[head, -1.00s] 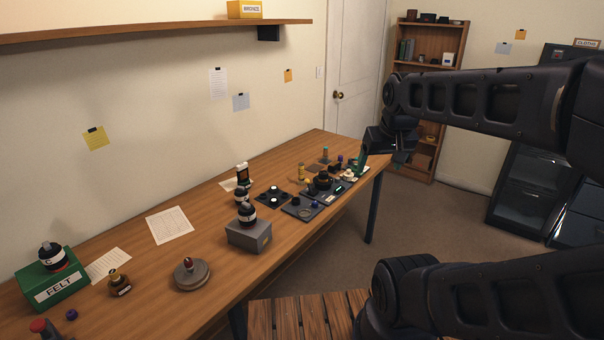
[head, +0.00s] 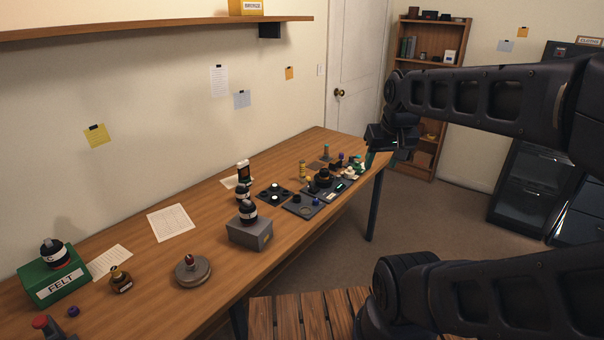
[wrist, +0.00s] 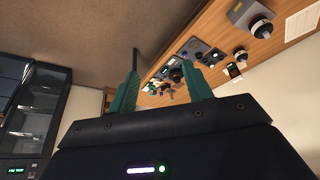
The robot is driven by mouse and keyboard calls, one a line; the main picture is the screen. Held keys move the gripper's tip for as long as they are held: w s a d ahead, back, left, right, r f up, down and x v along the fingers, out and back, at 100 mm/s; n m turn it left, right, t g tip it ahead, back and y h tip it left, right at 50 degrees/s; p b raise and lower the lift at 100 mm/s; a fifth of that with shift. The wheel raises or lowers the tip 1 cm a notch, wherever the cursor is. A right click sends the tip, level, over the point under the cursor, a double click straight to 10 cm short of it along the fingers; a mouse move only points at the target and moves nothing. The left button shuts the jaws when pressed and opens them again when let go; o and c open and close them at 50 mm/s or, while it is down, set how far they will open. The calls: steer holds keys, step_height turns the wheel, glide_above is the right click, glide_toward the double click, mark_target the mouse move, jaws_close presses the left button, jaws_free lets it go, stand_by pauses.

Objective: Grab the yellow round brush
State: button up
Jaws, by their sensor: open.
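A small upright yellow cylinder (head: 302,170) stands among small parts toward the far end of the bench; it may be the yellow round brush, but it is too small to tell. My gripper (head: 369,160) is at the far right end of the bench, to the right of the cylinder and apart from it. In the wrist view my gripper (wrist: 163,72) shows two green fingers spread apart with nothing clearly held between them. A thin dark rod shows by the left finger. I cannot pick out the brush in the wrist view.
Dark trays (head: 303,206) with lens parts lie on the wooden bench (head: 215,220). A grey block (head: 249,234) carries a dark round part. A green FELT box (head: 53,284) is at the near left. A bookcase (head: 431,90) and dark cabinet stand beyond the bench.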

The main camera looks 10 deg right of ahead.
steer(key=shift+w, duration=0.1)
steer(key=m+h, duration=0.2)
steer(key=m, duration=0.2)
glide_above(302, 166)
steer(key=s, duration=0.2)
step_height(302, 166, down, 25)
steer(key=shift+a+x, duration=0.2)
steer(key=shift+x, duration=1.55)
steer(key=shift+a+x, duration=0.2)
steer(key=shift+x, duration=1.5)
steer(key=shift+a+x, duration=0.15)
steer(key=shift+x, duration=1.6)
steer(key=c, duration=1.1)
steer(key=shift+a, duration=0.1)
